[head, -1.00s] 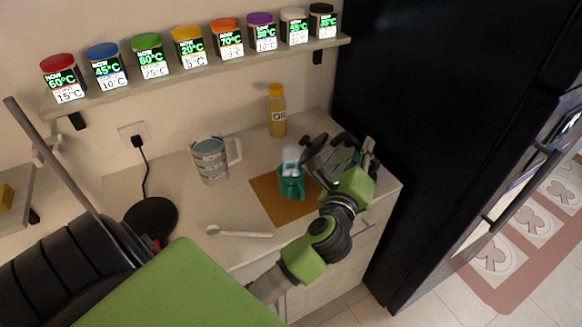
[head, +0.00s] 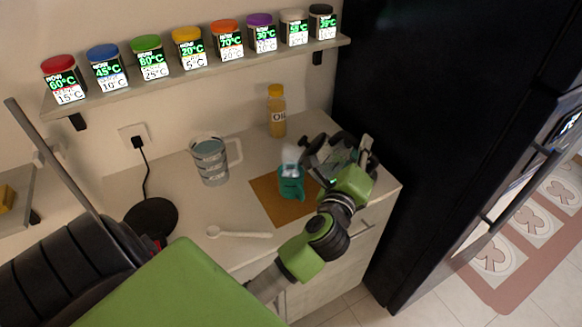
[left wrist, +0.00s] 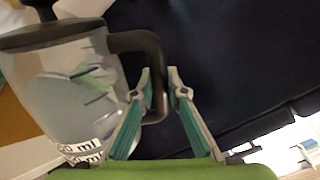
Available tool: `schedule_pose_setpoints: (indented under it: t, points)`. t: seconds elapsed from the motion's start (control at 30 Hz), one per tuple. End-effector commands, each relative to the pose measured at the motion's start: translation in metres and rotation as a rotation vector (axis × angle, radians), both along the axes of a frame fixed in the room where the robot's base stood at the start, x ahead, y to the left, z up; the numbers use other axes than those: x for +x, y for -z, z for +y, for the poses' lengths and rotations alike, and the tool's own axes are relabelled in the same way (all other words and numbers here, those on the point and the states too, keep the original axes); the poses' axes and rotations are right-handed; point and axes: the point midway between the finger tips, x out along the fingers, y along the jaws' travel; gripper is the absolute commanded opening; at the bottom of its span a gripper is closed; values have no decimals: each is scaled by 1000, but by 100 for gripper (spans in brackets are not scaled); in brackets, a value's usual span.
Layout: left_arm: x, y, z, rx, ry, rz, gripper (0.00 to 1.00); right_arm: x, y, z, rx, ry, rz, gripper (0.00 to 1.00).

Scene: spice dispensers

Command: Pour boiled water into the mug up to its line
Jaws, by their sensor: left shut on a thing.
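The teal mug (head: 291,187) stands upright on a brown mat (head: 267,200) on the counter. A whitish patch, steam or water, shows at its mouth; the mug's line and water level cannot be read. My left gripper (left wrist: 160,92) is shut on the black handle (left wrist: 150,48) of a clear kettle (left wrist: 75,95) with a black lid (left wrist: 50,32). In the head view, the kettle (head: 337,158) is right of and above the mug, seemingly tilted towards it, partly hidden by the left gripper (head: 352,172). Marks ending in "ml" show low on its side. My right gripper is out of view.
A glass jug (head: 209,162) stands left of the mat and an oil bottle (head: 277,115) behind it. A white spoon (head: 238,234) and black round base (head: 151,217) lie at the front. A dark fridge (head: 430,110) borders the right. Several dispensers line the shelf (head: 200,74).

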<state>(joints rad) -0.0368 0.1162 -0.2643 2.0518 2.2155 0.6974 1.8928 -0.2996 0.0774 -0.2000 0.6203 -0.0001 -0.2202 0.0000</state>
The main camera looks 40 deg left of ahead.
Motion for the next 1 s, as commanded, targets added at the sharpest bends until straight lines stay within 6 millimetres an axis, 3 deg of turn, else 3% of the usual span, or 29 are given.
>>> schedule_pose_setpoints:
  t: [1.0]
  points:
    - [-1,-12,5,-47,1,-23,0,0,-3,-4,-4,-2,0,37]
